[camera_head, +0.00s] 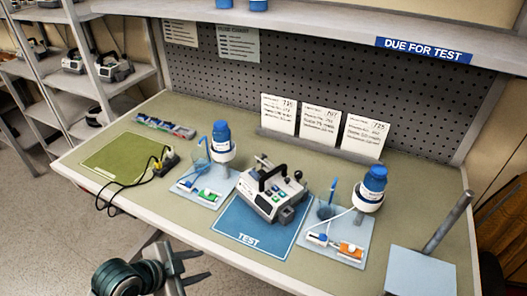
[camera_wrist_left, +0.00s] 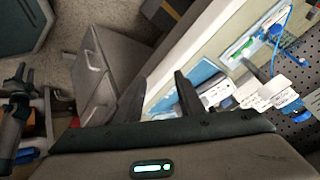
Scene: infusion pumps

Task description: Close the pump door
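The infusion pump (camera_head: 262,207), white and grey with a black handle and a small green display, stands on the blue TEST mat (camera_head: 237,235) at the middle of the bench. Its door is too small to make out, so I cannot tell how far it stands open. My left gripper (camera_head: 196,266) is in front of the bench's front edge, to the lower left of the pump and apart from it. Its two dark fingers are spread with nothing between them. In the left wrist view the open fingers (camera_wrist_left: 158,95) point toward the bench.
Blue-capped bottles (camera_head: 222,140) (camera_head: 373,184) stand on trays with tubing either side of the pump. Cards (camera_head: 318,121) stand behind. A green mat (camera_head: 112,158) and black cable are at left; a grey post (camera_head: 447,222) is at right. The bench's front edge lies between gripper and pump.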

